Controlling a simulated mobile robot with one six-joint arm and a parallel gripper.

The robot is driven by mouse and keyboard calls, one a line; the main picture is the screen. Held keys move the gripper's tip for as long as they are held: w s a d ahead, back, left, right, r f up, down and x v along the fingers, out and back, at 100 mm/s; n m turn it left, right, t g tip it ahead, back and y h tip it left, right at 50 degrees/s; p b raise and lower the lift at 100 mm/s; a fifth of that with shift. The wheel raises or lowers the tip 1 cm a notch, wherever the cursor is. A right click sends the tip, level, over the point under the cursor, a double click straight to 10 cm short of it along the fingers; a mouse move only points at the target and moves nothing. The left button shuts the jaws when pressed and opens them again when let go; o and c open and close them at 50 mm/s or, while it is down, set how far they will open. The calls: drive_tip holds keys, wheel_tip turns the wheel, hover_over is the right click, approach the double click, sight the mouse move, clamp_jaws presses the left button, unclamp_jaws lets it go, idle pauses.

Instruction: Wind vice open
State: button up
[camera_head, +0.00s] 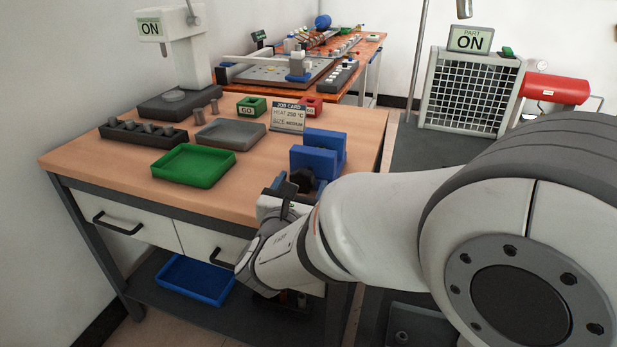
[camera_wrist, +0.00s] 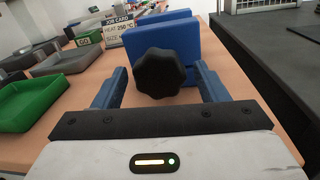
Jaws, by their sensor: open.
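The blue vice (camera_head: 324,142) stands on the right part of the wooden bench, and its blue jaw plates also show in the wrist view (camera_wrist: 176,38). Its black lobed knob (camera_wrist: 159,73) faces me. The knob also shows in the head view (camera_head: 303,180), partly hidden by my gripper. My gripper (camera_wrist: 162,70) is open, with one blue finger on each side of the knob. Gaps show between the knob and both fingers in the wrist view. A gap shows between the vice's two blue plates in the head view (camera_head: 300,160).
A green tray (camera_head: 194,166), a grey tray (camera_head: 230,133) and a dark block rack (camera_head: 143,133) lie left of the vice. The job card (camera_head: 288,117) stands behind it. A press-like device (camera_head: 185,60) stands at the back left. The bench's front edge lies below my gripper.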

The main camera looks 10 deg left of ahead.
drive_tip(key=shift+w, duration=0.8)
drive_tip(key=shift+c, duration=0.5)
drive_tip(key=c, duration=0.7)
drive_tip(key=shift+s+a, duration=0.1)
drive_tip(key=shift+a, duration=0.25)
drive_tip(key=shift+c, duration=0.8)
drive_tip(key=shift+d, duration=0.3)
drive_tip(key=n+p, duration=0.2)
drive_tip(key=p, duration=0.1)
drive_tip(key=shift+r+n, duration=0.25)
drive_tip(key=shift+n, duration=0.15)
drive_tip(key=n+p, duration=0.2)
drive_tip(key=p, duration=0.1)
drive_tip(key=shift+f+n, duration=0.1)
drive_tip(key=shift+n, duration=0.2)
drive_tip(key=shift+f, duration=0.1)
